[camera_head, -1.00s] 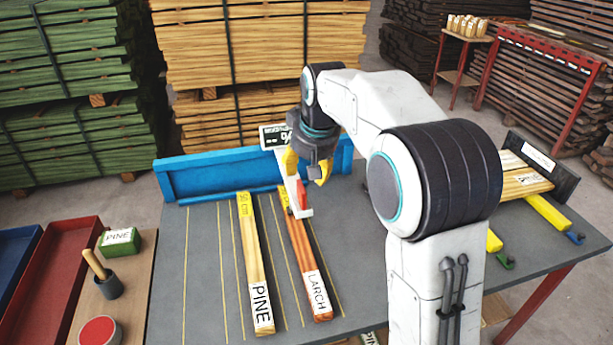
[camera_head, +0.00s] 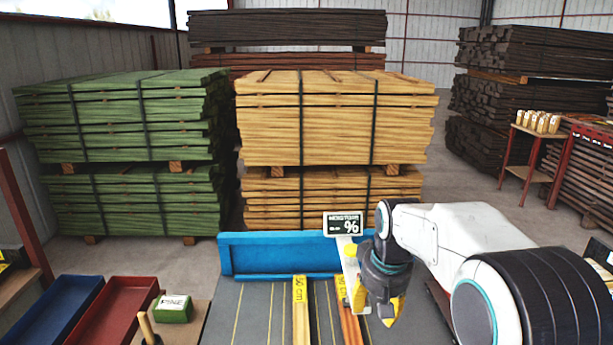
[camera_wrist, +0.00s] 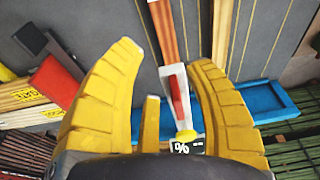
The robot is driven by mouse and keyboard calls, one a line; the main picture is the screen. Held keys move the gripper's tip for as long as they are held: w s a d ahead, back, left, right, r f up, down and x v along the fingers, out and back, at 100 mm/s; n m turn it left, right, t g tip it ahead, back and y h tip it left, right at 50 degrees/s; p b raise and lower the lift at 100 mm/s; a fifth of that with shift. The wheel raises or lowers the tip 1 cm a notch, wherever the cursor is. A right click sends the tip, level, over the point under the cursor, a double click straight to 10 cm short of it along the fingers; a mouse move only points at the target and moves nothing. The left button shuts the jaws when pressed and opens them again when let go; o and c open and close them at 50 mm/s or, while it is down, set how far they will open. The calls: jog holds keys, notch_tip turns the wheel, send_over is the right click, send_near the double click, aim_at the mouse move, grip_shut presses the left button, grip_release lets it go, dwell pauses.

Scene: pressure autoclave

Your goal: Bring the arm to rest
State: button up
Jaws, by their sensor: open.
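My gripper (camera_head: 376,304) is open at the right of the moisture meter, over the grey table. The white meter has a dark display (camera_head: 344,224) reading "%" and stands near the blue rail. In the wrist view, the meter's white body with a red part (camera_wrist: 178,100) shows between my two spread yellow fingers (camera_wrist: 165,55). Neither finger visibly grips it. My upper arm enters from the right, bent at the elbow. Two boards with yellow end marks, one pale (camera_head: 300,310) and one redder (camera_head: 349,325), lie on the table. Their near ends are out of the head view.
The blue rail (camera_head: 270,255) borders the table's back edge. Red (camera_head: 112,312) and blue (camera_head: 55,310) trays and a green PINE block (camera_head: 173,309) stand at left. Green (camera_head: 125,120) and pale (camera_head: 330,120) timber stacks rise behind. Open floor lies at back right.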

jog(key=s+d+t, duration=0.1)
jog(key=s, duration=2.4)
jog(key=shift+s+d+r, duration=0.15)
jog(key=shift+s+r, duration=0.05)
jog(key=shift+r, duration=0.15)
